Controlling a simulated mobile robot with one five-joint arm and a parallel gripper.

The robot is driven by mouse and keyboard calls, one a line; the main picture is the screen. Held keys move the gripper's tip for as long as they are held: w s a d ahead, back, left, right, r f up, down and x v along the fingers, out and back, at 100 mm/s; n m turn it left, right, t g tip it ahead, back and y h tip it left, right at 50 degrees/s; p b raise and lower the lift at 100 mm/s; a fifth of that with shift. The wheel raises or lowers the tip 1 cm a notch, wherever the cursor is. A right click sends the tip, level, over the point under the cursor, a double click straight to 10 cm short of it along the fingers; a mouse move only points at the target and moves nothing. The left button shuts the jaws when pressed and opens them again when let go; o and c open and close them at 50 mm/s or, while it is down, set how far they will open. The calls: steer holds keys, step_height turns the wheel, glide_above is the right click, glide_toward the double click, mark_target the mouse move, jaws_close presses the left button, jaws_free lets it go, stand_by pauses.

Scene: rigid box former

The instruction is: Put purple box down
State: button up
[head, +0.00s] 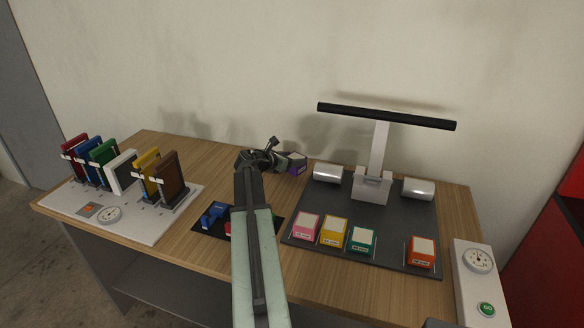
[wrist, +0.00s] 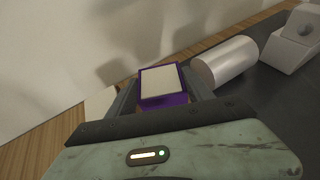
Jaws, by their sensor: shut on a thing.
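The purple box (head: 298,168) has a pale top panel and shows at the back of the table, left of the machine's left silver roller. In the wrist view the purple box (wrist: 163,87) sits between the two fingers of my gripper (wrist: 165,95). My gripper (head: 286,157) is shut on it, with a finger along each side. The box looks tilted in the head view. I cannot tell whether its underside touches the table.
A machine on a dark plate (head: 385,232) carries two silver rollers and pink, yellow, green and orange boxes. A white board (head: 150,225) with colored panels stands at left. A dark mat (head: 208,232) holds a blue item, partly behind my arm. A dial panel (head: 470,285) is at right.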

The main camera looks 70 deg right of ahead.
step_height(320, 180, down, 4)
steer(key=shift+a+r+b, duration=0.1)
steer(key=shift+r+b, duration=0.15)
steer(key=shift+b, duration=0.75)
steer(key=shift+r, duration=0.25)
steer(key=shift+f, duration=0.25)
steer(key=o, duration=1.2)
steer(key=shift+r, duration=0.1)
steer(key=shift+o, duration=0.2)
steer(key=shift+r+p, duration=0.25)
steer(key=shift+p, duration=0.1)
steer(key=p+v, duration=0.4)
steer(key=v, duration=0.8)
